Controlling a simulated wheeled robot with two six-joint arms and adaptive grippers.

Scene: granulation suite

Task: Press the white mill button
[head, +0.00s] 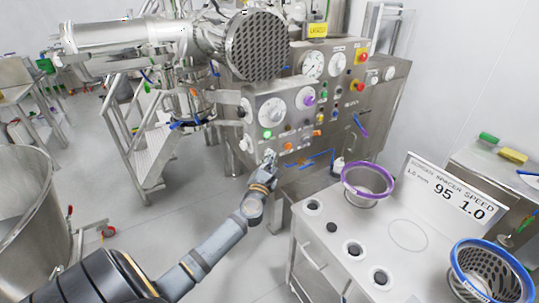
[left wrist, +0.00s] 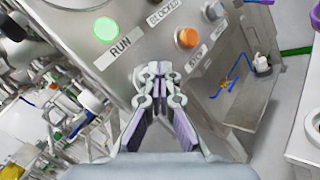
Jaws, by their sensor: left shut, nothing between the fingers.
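The steel mill control panel (head: 262,112) stands ahead of me. A green lit button (head: 267,134) is on its lower left; it also shows in the left wrist view (left wrist: 106,29), above a RUN label. An orange button (left wrist: 188,38) with a STOP label lies to its right, and a silvery round part (left wrist: 213,11) is above that one. My left gripper (head: 270,156) is shut and empty, its tips at the panel's lower part, between the RUN and STOP labels in the wrist view (left wrist: 160,68). I cannot make out a white button there; the fingertips hide that spot. Contact cannot be told.
A white-topped bench (head: 408,236) with a purple-rimmed basket (head: 368,185) and a blue-rimmed basket (head: 490,270) is at right. A sign (head: 455,195) reads spacer and speed. A large steel drum (head: 25,215) stands at left.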

